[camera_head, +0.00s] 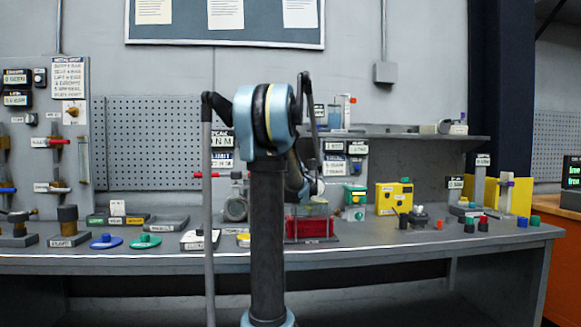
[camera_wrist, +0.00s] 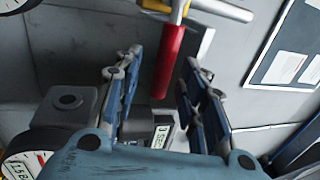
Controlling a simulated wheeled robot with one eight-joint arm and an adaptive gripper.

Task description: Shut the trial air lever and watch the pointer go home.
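A red-sleeved lever (camera_wrist: 168,62) hangs from a metal valve fitting with a yellow collar (camera_wrist: 183,8) in the wrist view. My gripper (camera_wrist: 160,65) is open, with one finger on each side of the red sleeve. Gaps show on both sides, so the fingers do not appear to grip it. A white dial (camera_wrist: 22,166) is partly in view at lower left, its pointer not clearly readable. In the head view a red lever (camera_head: 206,175) lies left of my arm; I cannot tell whether it is the same one. My gripper is mostly hidden there behind my arm.
A second dial (camera_wrist: 14,4) and a dark block (camera_wrist: 68,105) stand left of the fingers. The bench (camera_head: 400,240) carries a red tank (camera_head: 310,226), a yellow box (camera_head: 393,198) and several discs and loose parts. A noticeboard (camera_head: 180,28) hangs above.

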